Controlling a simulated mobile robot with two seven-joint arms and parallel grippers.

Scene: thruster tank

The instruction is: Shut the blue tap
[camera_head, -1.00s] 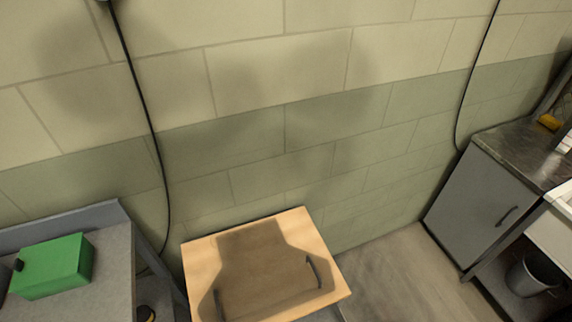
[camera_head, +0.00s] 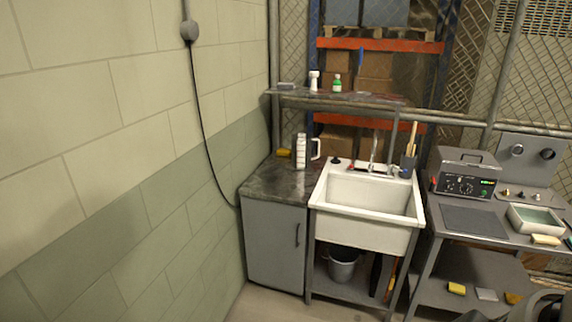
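A white sink (camera_head: 366,228) stands right of centre, with a metal faucet (camera_head: 373,150) rising behind its basin. I cannot make out any running water. Neither of my grippers shows in the head view.
A grey cabinet (camera_head: 274,246) with a dark worktop adjoins the sink's left side. A cup with brushes (camera_head: 408,164) stands at the sink's back right. A bucket (camera_head: 342,264) sits below. A steel bench (camera_head: 477,224) with a control box (camera_head: 465,180) is at right.

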